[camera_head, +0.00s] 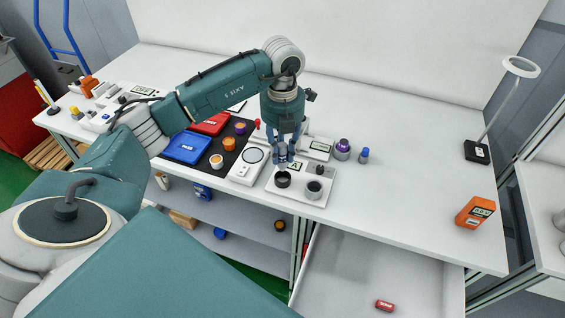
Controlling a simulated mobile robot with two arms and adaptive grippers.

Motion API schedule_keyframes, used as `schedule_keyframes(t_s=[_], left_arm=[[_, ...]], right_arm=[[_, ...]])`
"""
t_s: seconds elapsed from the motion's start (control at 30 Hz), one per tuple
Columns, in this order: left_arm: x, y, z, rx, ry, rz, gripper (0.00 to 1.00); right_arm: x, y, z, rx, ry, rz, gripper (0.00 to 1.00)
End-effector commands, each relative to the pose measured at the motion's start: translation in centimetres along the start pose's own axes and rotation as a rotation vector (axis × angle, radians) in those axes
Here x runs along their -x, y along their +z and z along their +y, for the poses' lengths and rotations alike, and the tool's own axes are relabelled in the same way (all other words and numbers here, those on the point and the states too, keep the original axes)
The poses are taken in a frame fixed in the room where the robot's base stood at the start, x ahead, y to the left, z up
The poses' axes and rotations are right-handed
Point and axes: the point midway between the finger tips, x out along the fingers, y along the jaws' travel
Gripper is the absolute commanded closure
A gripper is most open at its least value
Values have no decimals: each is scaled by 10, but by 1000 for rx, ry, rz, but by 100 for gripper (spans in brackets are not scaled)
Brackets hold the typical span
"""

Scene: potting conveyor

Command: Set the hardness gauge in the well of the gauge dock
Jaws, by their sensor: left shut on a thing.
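My left gripper (283,155) points straight down over the gauge dock and is shut on a small grey-blue thing, seemingly the hardness gauge (283,161). The fingers hide much of it. The gauge dock (298,198) is a white plate on the table. A dark round ring, seemingly the well (283,180), lies just below the held thing in the picture. I cannot tell how much gap is between them. My right gripper is not in view.
A white device with a round face (247,165) is close left of the dock. A black mat with small jars (229,144) and a blue case (187,148) lie further left. Purple-capped (342,149) and blue (363,155) bottles stand right. The table beyond them is clear up to an orange device (475,212).

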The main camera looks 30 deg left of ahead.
Motion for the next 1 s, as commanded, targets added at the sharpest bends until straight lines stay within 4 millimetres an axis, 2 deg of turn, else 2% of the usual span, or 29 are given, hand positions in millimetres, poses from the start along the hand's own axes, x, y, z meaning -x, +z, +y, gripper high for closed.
schedule_keyframes(t_s=[0.23, 0.47, 0.87, 0.9, 0.97, 1.0], left_arm=[[-23, 0, -1, 0, -1, 2, 100], [-55, 0, 0, 0, 0, 1, 100], [-62, 0, -1, -1, -1, -2, 100], [-62, 0, -1, -1, -1, -1, 70], [-61, 0, -1, -1, -1, -1, 58], [-61, 0, -1, -1, -1, -1, 57]], right_arm=[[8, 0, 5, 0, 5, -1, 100], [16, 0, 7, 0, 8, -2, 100], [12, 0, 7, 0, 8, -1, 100], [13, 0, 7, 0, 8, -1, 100], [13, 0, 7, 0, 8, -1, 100], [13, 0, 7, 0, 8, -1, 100]])
